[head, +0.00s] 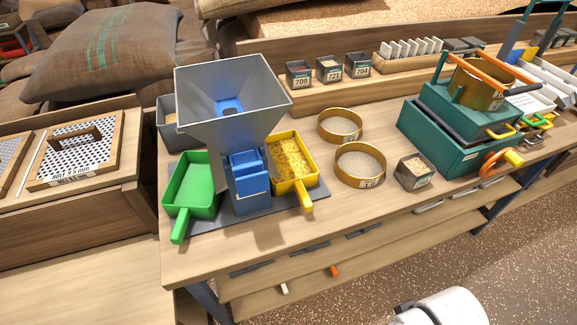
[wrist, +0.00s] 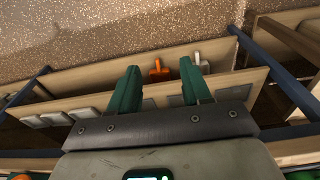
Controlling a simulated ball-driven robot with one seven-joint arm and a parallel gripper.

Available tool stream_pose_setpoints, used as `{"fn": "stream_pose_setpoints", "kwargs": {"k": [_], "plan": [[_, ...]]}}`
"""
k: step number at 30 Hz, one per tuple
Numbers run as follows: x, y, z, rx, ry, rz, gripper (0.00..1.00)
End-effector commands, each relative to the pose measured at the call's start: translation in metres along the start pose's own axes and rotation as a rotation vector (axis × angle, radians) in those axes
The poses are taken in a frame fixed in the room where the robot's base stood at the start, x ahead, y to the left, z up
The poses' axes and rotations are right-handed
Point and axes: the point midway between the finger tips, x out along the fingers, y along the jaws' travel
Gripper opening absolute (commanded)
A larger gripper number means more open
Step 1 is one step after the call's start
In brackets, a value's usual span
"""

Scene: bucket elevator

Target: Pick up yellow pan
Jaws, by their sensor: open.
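The yellow pan (head: 282,176) stands on a dark plate on the bench in the head view, to the right of the blue chute under the grey hopper. It holds yellow grain, and its handle (head: 305,197) points toward the front of the bench. My gripper (wrist: 160,82) shows in the wrist view with two green fingers apart and nothing between them. It faces the bench's lower shelf and the speckled floor. The yellow pan is not in the wrist view. The fingers are not clearly seen in the head view.
A green pan (head: 190,187) stands left of the blue chute (head: 249,182), below the grey hopper (head: 230,95). Two brass sieves (head: 358,180) and a small grain box (head: 414,172) lie to the right. A teal machine (head: 460,125) stands farther right. The bench front is mostly clear.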

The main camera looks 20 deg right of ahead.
Motion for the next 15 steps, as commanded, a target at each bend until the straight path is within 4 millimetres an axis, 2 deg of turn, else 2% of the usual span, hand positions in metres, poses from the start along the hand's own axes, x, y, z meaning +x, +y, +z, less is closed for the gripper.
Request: {"fn": "stream_pose_setpoints", "kwargs": {"k": [4, 6, 8, 11, 14, 15], "plan": [[0.0, 0.0, 0.0, 0.0, 0.0, 0.0, 0.48], [0.0, 0.0, 0.0, 0.0, 0.001, 0.0, 0.53], [-0.001, 0.0, -0.004, 0.003, 0.012, 0.005, 0.53], [-0.003, 0.002, -0.023, 0.018, 0.075, 0.028, 0.53], [-0.008, 0.002, -0.061, 0.043, 0.204, 0.065, 0.53], [-0.012, 0.001, -0.08, 0.052, 0.272, 0.08, 0.53]]}}
